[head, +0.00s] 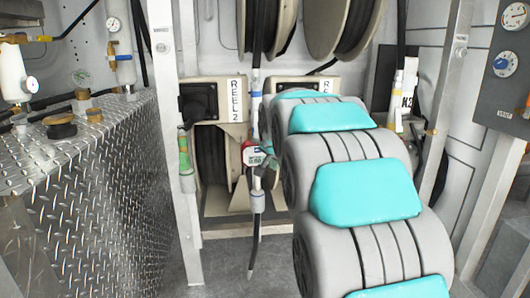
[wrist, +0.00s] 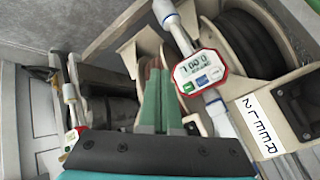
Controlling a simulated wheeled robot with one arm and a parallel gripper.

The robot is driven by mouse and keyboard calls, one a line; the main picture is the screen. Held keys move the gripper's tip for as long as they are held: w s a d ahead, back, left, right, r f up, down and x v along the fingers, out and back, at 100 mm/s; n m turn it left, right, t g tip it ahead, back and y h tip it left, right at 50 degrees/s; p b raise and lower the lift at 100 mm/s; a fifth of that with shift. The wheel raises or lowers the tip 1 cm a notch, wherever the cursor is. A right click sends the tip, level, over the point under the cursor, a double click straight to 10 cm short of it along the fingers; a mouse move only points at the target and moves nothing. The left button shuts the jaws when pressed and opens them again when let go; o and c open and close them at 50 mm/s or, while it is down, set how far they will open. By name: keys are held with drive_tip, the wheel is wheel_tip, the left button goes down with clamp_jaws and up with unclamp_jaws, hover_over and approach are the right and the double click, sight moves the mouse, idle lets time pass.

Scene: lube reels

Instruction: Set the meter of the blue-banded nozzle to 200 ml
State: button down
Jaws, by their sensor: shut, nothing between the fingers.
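The blue-banded nozzle (head: 256,112) hangs upright in front of the reel marked REEL 2, its blue band above its meter. The meter (head: 254,156) has a red and white housing; it is large in the wrist view (wrist: 201,71), with a grey display, a blue button (wrist: 187,87) and a green button (wrist: 203,81). The display looks like zeros, upside down and too small to read surely. My gripper (wrist: 153,68) is shut and empty, its green fingers just left of the meter in the wrist view. In the head view my gripper (head: 269,157) is beside the meter, partly hidden by my arm.
A green-marked nozzle (head: 184,152) hangs by the post at left. A yellow-marked nozzle (head: 397,105) hangs at right, by the N2 label. Hose reels (head: 213,150) stand behind. A diamond-plate cabinet (head: 90,195) fills the left, and a gauge panel (head: 505,65) is at right.

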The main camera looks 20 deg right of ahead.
drive_tip(key=shift+w, duration=0.15)
drive_tip(key=w+d+p, duration=0.2)
drive_tip(key=w, duration=0.6)
drive_tip(key=shift+d+p, duration=0.2)
drive_tip(key=shift+p, duration=0.15)
drive_tip(key=shift+w, duration=0.2)
idle(1.7)
drive_tip(key=shift+w+d, duration=0.1)
drive_tip(key=shift+w, duration=0.2)
